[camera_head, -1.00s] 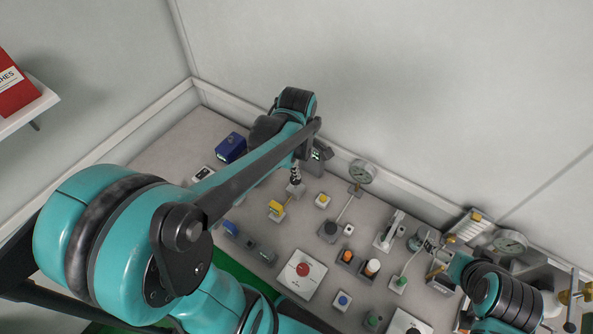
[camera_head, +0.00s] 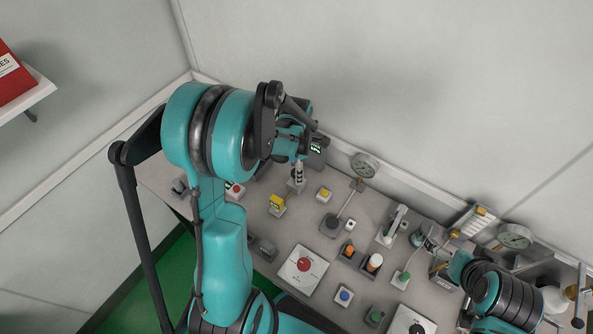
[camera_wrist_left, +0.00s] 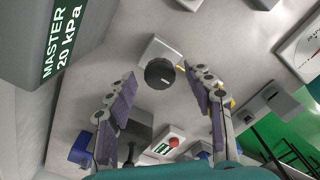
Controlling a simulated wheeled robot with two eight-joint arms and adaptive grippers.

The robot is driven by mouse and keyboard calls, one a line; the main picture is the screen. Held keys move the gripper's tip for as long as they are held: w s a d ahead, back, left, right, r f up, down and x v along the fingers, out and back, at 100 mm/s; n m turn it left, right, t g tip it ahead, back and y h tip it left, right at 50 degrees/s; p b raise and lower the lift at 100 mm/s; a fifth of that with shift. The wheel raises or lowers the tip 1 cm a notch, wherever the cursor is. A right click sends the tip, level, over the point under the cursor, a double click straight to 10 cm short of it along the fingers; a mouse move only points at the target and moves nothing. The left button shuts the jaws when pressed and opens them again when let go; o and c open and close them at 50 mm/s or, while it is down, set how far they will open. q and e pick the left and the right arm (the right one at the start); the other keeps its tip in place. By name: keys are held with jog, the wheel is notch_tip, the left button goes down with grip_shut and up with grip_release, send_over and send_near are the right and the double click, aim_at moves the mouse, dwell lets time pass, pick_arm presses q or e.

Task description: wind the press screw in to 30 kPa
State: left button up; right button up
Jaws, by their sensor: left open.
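The black round knob (camera_wrist_left: 160,73), which looks like the press screw head, stands on a grey block (camera_wrist_left: 165,50) in the left wrist view. My left gripper (camera_wrist_left: 159,74) is open, with one finger on each side of the knob; I cannot tell if either touches it. In the head view the same block (camera_head: 296,188) shows under my left gripper (camera_head: 299,163), mostly hidden by the hand.
A dial gauge (camera_head: 364,165) stands behind, right of the block. A panel with a red knob (camera_head: 303,264) lies in front. Several small testers crowd the bench to the right.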

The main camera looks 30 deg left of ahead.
pick_arm(q)
jog(key=c, duration=1.2)
jog(key=shift+m, duration=0.5)
